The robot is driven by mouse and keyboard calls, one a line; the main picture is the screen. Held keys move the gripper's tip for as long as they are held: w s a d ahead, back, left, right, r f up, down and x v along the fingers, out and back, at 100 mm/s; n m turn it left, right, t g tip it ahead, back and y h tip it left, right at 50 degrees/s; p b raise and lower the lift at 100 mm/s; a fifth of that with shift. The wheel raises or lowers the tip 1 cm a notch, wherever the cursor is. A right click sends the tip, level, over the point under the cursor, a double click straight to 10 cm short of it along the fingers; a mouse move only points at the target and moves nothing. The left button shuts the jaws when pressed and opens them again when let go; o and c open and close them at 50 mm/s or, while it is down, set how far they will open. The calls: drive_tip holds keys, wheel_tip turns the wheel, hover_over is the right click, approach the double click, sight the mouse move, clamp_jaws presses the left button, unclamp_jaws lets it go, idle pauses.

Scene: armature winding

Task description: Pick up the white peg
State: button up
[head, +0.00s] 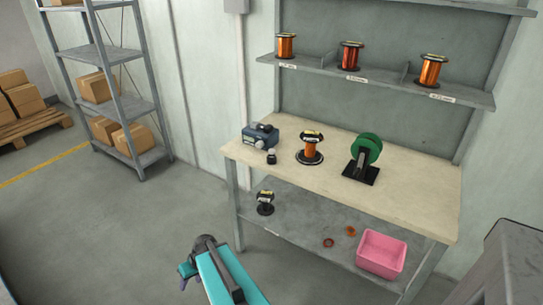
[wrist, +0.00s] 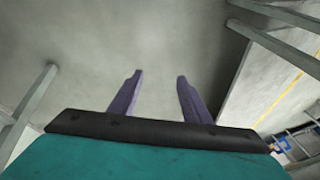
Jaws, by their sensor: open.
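I see no white peg that I can make out in either view. My gripper (wrist: 160,77) shows in the wrist view with its two purple fingers apart and nothing between them. Beyond the fingers is a plain grey surface. In the head view my teal arm is at the bottom, left of the workbench (head: 420,190), and the gripper (head: 186,277) is partly hidden behind the wrist, well away from the bench's objects.
The bench top holds a blue device (head: 258,139), a copper spool (head: 310,150) and a green wheel (head: 367,148) on a black stand. Its lower shelf has a pink bin (head: 381,254), a dark spool (head: 265,203) and two small rings.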

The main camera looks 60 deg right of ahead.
drive_tip(key=w+d+r+m+t+h, duration=0.1)
drive_tip(key=d+r+t, duration=0.1)
drive_tip(key=d+r, duration=0.4)
drive_tip(key=w+d+r+t+h, duration=0.1)
drive_tip(key=w+d+r, duration=0.15)
drive_tip(key=d, duration=0.55)
drive_tip(key=m+t+h, duration=0.3)
drive_tip(key=m+h, duration=0.1)
drive_tip(key=h, duration=0.5)
approach(273, 153)
drive_tip(key=shift+p+x, duration=0.45)
drive_tip(key=shift+x, duration=0.45)
drive_tip(key=shift+f, duration=0.2)
drive_tip(key=shift+p+x, duration=0.95)
drive_tip(key=shift+x, duration=3.2)
drive_tip(key=shift+w+a+r, duration=0.1)
